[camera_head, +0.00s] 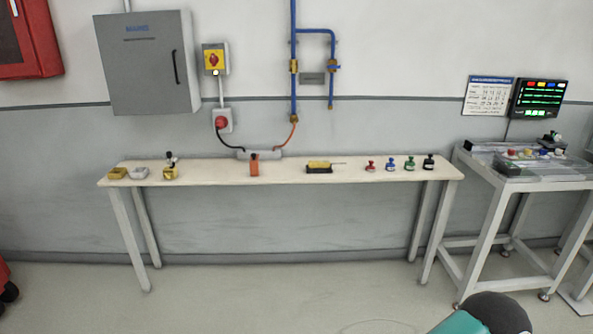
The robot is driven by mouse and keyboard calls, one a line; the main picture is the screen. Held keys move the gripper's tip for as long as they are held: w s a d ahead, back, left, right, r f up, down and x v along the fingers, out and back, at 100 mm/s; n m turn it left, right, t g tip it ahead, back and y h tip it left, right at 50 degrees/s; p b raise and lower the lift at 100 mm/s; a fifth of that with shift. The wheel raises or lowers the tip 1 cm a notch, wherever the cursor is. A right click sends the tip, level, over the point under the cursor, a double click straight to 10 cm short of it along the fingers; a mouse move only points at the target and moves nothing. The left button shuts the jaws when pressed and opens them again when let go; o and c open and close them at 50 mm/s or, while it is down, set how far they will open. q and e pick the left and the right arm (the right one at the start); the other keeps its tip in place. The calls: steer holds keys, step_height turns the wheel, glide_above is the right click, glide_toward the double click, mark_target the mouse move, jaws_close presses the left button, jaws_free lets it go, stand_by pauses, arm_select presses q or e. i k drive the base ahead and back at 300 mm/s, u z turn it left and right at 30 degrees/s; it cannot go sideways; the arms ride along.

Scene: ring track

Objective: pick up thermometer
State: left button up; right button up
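A yellow body with a thin rod pointing right (319,165) sits on a black base on the long table (215,175); it looks like the thermometer, but it is small in the picture. An upright orange item (254,168) stands to its left; I cannot tell exactly what it is. Neither gripper shows. A teal and dark rounded part at the bottom right looks like part of my own arm, well in front of the table.
A yellow tray (117,173), a grey tray (138,173) and a brass-coloured item (170,172) stand at the table's left. Several small coloured pieces (391,164) stand at its right. A separate bench (525,180) adjoins the right end. The floor in front is clear.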

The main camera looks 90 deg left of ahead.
mark_target(313, 164)
steer(key=z, duration=0.3)
steer(key=i, duration=0.2)
steer(key=u, duration=1.7)
steer(key=i, duration=0.25)
steer(key=u, duration=1.15)
steer(key=k, duration=0.55)
steer(key=u, duration=0.2)
steer(key=i, duration=0.55)
steer(key=z, duration=0.25)
steer(key=k, duration=0.5)
steer(key=u, duration=0.25)
steer(key=i, duration=0.25)
steer(key=z, duration=0.05)
